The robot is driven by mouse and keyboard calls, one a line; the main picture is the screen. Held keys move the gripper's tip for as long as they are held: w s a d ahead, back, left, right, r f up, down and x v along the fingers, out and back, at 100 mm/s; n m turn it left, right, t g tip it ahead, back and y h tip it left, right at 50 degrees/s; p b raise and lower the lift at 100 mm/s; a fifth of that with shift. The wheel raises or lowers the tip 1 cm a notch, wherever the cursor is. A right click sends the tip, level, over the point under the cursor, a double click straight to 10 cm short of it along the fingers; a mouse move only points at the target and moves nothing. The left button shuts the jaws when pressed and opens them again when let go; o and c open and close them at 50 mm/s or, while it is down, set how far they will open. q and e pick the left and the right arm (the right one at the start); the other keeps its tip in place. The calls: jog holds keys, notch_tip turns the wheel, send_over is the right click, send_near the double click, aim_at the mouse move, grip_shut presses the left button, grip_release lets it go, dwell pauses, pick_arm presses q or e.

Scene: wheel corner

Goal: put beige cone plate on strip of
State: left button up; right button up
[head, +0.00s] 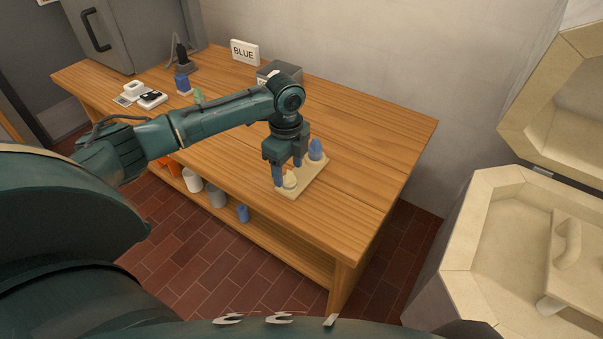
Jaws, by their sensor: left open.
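A flat beige plate (313,179) lies on the wooden table near its front edge. A blue cone-shaped piece (316,150) stands on its far part. A small cream rounded piece (289,181) sits at its near end, close to my left fingertips. My left gripper (288,172) points down over the plate with its fingers apart. It partly hides the plate, and I cannot tell whether the fingers touch the cream piece. I cannot make out a separate strip. My right gripper is not in view.
A white sign reading BLUE (245,52) stands at the table's back, near a grey box (279,70) partly behind my arm. Small items, including a blue piece (182,83), stand at the left. Cups (216,195) sit on the lower shelf. The table's right part is clear.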

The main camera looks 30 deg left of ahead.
aim_at(289, 171)
pick_arm(q)
jog(key=f, duration=0.4)
jog(key=shift+w+a+f, duration=0.1)
jog(key=shift+w+f, duration=0.05)
jog(key=shift+w, duration=0.05)
jog(key=shift+c, duration=0.2)
grip_shut()
